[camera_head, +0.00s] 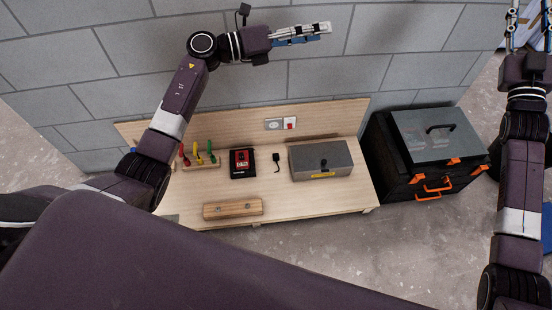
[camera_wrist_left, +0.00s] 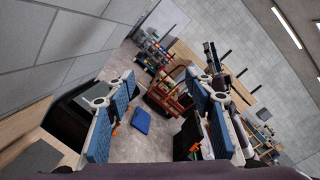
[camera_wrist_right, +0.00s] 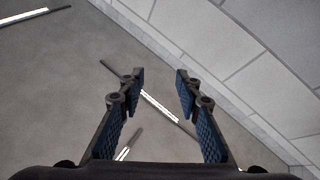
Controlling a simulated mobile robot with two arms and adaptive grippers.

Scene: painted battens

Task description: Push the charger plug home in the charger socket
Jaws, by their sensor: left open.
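The charger plug (camera_head: 276,157) is a small black block with a short dark cable, lying on the wooden bench. The charger socket (camera_head: 273,125) is a grey plate on the bench's upright back board, above and apart from the plug. My left gripper (camera_head: 324,29) is high above the bench, pointing right in front of the block wall. In the left wrist view (camera_wrist_left: 161,88) its blue-padded fingers are spread and empty. My right gripper (camera_head: 529,18) is at the top right, far from the bench. In the right wrist view (camera_wrist_right: 158,75) it is open and empty.
A wooden block (camera_head: 233,209) lies in front; coloured tools (camera_head: 197,157) stand left. A black toolbox (camera_head: 425,150) stands beside the bench.

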